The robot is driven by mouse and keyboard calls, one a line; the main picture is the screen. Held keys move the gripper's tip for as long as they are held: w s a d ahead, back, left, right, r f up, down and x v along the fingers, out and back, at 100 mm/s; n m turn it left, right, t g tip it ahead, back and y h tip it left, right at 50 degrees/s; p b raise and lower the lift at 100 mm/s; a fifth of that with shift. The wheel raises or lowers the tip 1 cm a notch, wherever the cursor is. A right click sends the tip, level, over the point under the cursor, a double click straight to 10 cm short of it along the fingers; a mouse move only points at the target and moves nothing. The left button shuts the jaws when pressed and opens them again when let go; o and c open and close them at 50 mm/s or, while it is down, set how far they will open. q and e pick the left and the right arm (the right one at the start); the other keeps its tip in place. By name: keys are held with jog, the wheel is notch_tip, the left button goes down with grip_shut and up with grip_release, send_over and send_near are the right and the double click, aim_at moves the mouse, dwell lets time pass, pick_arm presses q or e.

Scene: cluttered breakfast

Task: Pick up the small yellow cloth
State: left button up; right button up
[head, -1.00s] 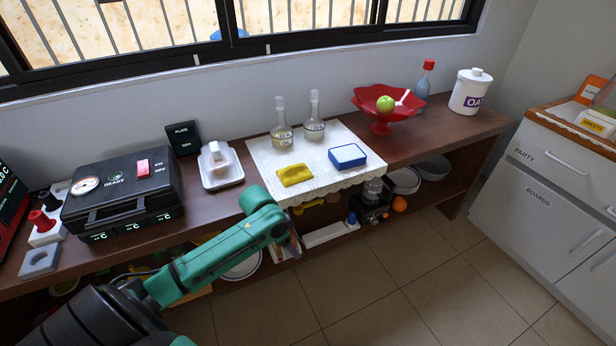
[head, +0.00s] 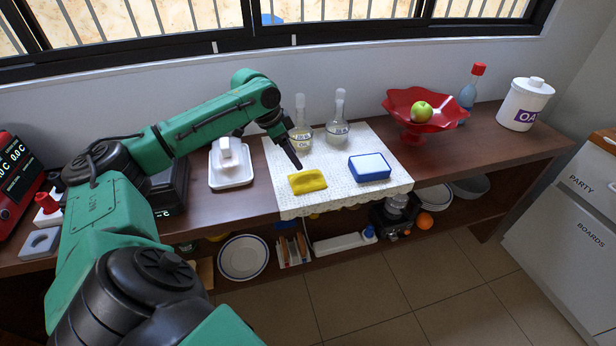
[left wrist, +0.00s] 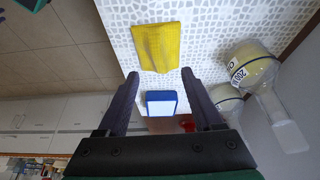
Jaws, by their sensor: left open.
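The small yellow cloth (head: 307,181) lies flat and slightly rumpled on the white patterned mat (head: 338,200), near its left front part. It also shows in the left wrist view (left wrist: 157,46), beyond the fingertips. My left gripper (head: 297,163) is above the mat, just behind the cloth in the head view, and does not appear to touch it. In the left wrist view its two fingers (left wrist: 160,78) are spread with nothing held between them. My right gripper is in neither view.
A blue and white box (head: 370,167) sits right of the cloth. Two glass flasks (head: 301,137) (head: 338,132) stand behind, close to my left gripper. A red bowl (head: 413,128) with a green apple (head: 421,111) stands right of the mat.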

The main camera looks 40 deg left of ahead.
aim_at(305, 172)
pick_arm(q)
jog(key=x, duration=0.7)
jog(key=shift+d, duration=0.25)
jog(key=shift+w+f, duration=0.2)
jog(key=shift+f, duration=0.05)
grip_shut()
jog(key=shift+r, duration=0.15)
notch_tip(305, 172, up, 20)
jog(key=p, duration=0.2)
jog(key=shift+p, duration=0.3)
